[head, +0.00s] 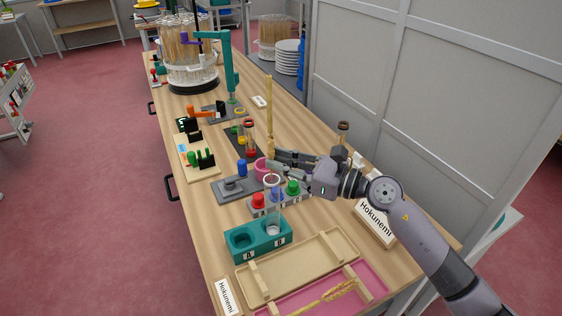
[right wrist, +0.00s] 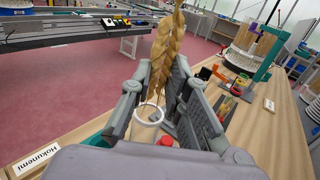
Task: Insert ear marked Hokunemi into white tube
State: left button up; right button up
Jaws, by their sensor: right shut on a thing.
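My right gripper (head: 276,156) is shut on a golden wheat ear (head: 269,110), held upright above the bench. The ear also shows between the fingers in the right wrist view (right wrist: 165,50). No mark is readable on the ear itself. A clear tube with a white rim (head: 272,212) stands upright in slot B of a teal holder (head: 258,240). The rim also shows as a white ring in the right wrist view (right wrist: 149,114). My left gripper is not in view.
Another ear (head: 335,292) lies on the pink tray (head: 372,288), beside a beige tray (head: 300,262). Slot A looks empty.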

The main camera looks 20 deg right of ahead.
notch_tip(320, 180, up, 3)
jog(key=shift+r+p, duration=0.15)
jog(key=shift+p, duration=1.1)
dwell(0.6)
notch_tip(320, 180, down, 7)
jog(key=b, duration=0.6)
jog(key=shift+b, duration=0.4)
dwell(1.1)
notch_tip(320, 180, up, 7)
jog(key=p, duration=0.6)
send_over(275, 172)
jog(key=d, duration=0.1)
jog(key=shift+s+d, duration=0.1)
jog(key=shift+s, duration=0.35)
dwell(0.4)
jog(key=shift+f, duration=0.2)
